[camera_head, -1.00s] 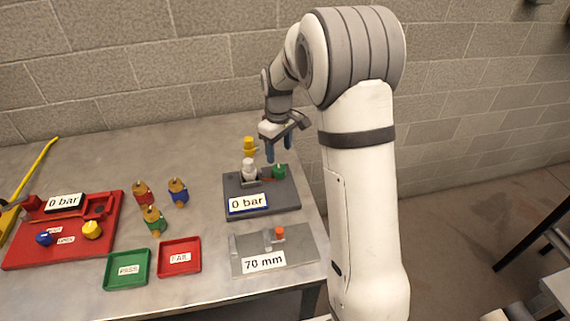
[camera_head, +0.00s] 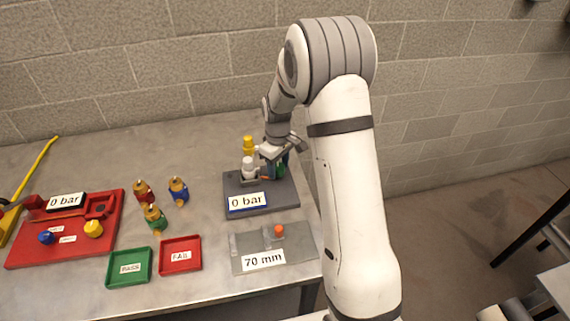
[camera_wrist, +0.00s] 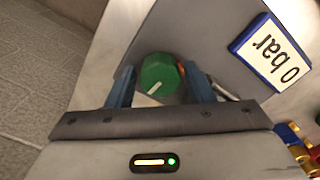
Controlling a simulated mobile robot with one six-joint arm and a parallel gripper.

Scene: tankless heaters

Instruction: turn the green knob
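The green knob (camera_wrist: 158,76) sits on the dark grey test block (camera_head: 262,194), which carries a "0 bar" label (camera_head: 247,202). In the wrist view the knob lies between the two blue fingertips of my gripper (camera_wrist: 160,84), with a gap showing on each side. A pale pointer line marks its top. In the head view my gripper (camera_head: 276,160) is low over the right part of the block, and the knob (camera_head: 281,172) is partly hidden behind the fingers. My gripper is open.
A white fitting (camera_head: 248,166) and a yellow knob (camera_head: 249,145) stand close left of my gripper. A grey "70 mm" gauge (camera_head: 300,243) lies in front. Green (camera_head: 130,283) and red (camera_head: 180,268) trays, several brass valves and a red test stand (camera_head: 85,245) are to the left.

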